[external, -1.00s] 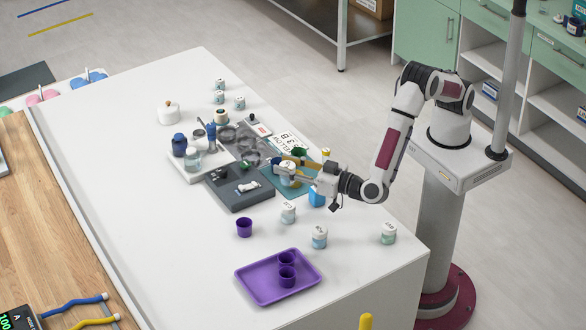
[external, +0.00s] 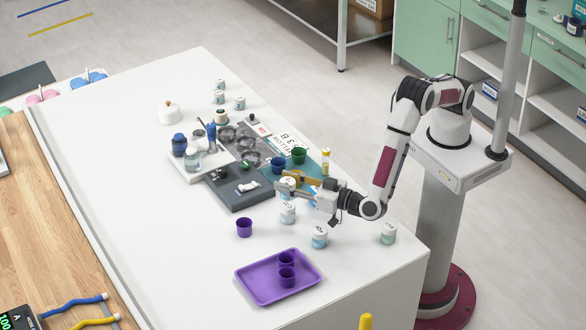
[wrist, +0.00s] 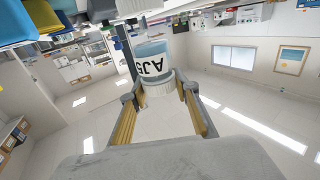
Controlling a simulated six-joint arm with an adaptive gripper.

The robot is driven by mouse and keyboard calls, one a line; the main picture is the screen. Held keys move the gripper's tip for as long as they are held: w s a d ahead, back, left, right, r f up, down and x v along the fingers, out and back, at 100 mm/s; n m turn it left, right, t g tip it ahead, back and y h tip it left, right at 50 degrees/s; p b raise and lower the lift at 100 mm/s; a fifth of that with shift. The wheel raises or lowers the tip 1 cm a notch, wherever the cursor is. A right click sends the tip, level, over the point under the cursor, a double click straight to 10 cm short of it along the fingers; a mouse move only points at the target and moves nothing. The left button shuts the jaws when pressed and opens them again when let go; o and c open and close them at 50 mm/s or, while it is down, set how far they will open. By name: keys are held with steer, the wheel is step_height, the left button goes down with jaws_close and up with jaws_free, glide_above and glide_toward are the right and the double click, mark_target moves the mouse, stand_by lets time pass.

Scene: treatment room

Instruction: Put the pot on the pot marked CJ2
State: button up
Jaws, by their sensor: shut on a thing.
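My gripper (external: 287,185) is shut on a white-lidded pot (external: 288,181) above the table, near the front edge of the teal mat. In the wrist view the held pot (wrist: 152,62) sits between the fingers, with a white lid, pale blue body and black lettering that appears upside down and that I cannot read surely. Just in front of it in the external view stands a similar pot (external: 288,213). Two more pots stand nearby, one in front (external: 320,238) and one to the right (external: 388,233). Their markings are too small to read, so I cannot tell which is CJ2.
A purple cup (external: 244,227) and a purple tray (external: 257,291) with cups stand in front. A grey tray (external: 240,200) lies left of my gripper. Blue (external: 279,166) and green (external: 299,156) cups stand behind.

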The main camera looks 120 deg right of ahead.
steer(key=shift+f, duration=1.35)
steer(key=shift+f, duration=0.1)
steer(key=o, duration=1.1)
steer(key=shift+a, duration=0.1)
steer(key=v, duration=1.2)
